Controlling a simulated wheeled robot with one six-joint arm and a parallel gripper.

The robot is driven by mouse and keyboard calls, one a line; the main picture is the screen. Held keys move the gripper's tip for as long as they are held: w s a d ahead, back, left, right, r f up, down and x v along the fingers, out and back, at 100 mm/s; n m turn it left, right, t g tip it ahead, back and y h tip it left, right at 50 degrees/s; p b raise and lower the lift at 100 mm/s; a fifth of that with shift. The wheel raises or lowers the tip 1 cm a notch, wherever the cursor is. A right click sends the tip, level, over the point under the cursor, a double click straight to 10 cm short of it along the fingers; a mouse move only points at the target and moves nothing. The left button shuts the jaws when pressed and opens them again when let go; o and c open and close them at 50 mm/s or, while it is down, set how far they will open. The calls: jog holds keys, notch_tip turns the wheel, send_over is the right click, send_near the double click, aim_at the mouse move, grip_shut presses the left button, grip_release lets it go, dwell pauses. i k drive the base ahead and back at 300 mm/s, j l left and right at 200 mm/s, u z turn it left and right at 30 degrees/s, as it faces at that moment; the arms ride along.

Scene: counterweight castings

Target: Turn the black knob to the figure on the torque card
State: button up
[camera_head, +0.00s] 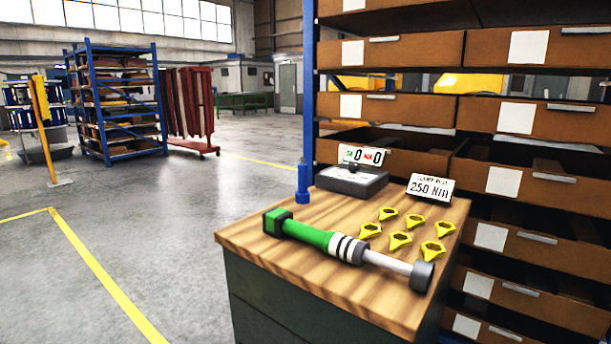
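The torque card (431,189) stands upright at the back right of the wooden bench top (330,300). It reads "250 Nm" under a smaller line too blurred to read surely. A grey box (351,181) stands to its left. A small dark piece (353,167) on the box may be a knob; any pointer or scale is too small to read. A torque wrench (347,246) with a green handle and black end parts lies across the bench, handle end at the left. I cannot tell which dark part is the black knob. My gripper is not in view.
A blue cylinder (302,184) stands upright left of the box. Several yellow pointed rings (401,240) lie behind the wrench. A shelf with brown bins (390,50) stands close behind; open floor (170,240) is at left.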

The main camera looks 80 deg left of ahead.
aim_at(353, 167)
jog(key=u, duration=2.45)
jog(key=l, duration=0.15)
jog(key=i+u, duration=0.05)
